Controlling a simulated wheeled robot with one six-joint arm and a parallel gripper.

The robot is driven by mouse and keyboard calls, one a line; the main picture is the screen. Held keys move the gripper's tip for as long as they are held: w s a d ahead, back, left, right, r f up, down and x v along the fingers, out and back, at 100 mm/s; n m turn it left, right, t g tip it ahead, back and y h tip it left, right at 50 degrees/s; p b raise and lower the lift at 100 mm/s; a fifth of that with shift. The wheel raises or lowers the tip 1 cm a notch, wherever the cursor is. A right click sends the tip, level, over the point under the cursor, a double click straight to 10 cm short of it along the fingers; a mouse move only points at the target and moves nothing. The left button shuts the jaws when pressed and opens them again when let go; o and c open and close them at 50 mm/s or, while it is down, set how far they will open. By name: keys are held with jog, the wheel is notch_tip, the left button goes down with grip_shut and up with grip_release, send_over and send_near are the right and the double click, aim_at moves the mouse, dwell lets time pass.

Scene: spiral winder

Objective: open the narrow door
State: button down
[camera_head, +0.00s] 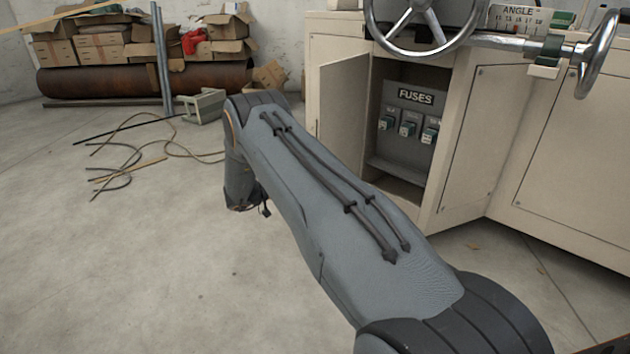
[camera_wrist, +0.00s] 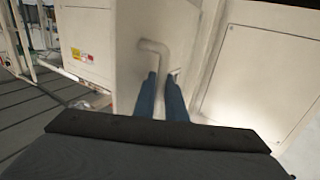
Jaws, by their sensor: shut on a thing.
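The narrow door (camera_head: 343,108) is a cream panel standing swung out at the left side of the cabinet opening. Its pale bent handle (camera_wrist: 157,47) shows in the wrist view, on the cream door face (camera_wrist: 130,32). My gripper (camera_wrist: 163,76) has its two blue fingers close together at the handle's lower end, shut on it. The fingers partly hide that end. In the head view my arm hides the gripper and the handle. The fuse compartment (camera_head: 390,168) is exposed, with a FUSES label (camera_head: 415,97) and several green-fronted fuse units.
A large handwheel (camera_head: 425,45) and a smaller one (camera_head: 597,55) project above and to the right of the opening. Boxes (camera_head: 103,47) and a rusty roll (camera_head: 135,80) lie at the back. Loose cables (camera_head: 130,160) are on the floor; the left foreground is clear.

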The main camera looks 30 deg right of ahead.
jog(key=shift+d, duration=0.1)
jog(key=c, duration=2.1)
grip_release()
jog(key=shift+a, duration=0.25)
jog(key=a, duration=0.2)
jog(key=w+a+p, duration=0.1)
jog(key=a, duration=0.2)
jog(key=a+p, duration=0.1)
jog(key=a, duration=0.1)
jog(key=shift+w+a, duration=0.15)
jog(key=shift+a, duration=0.15)
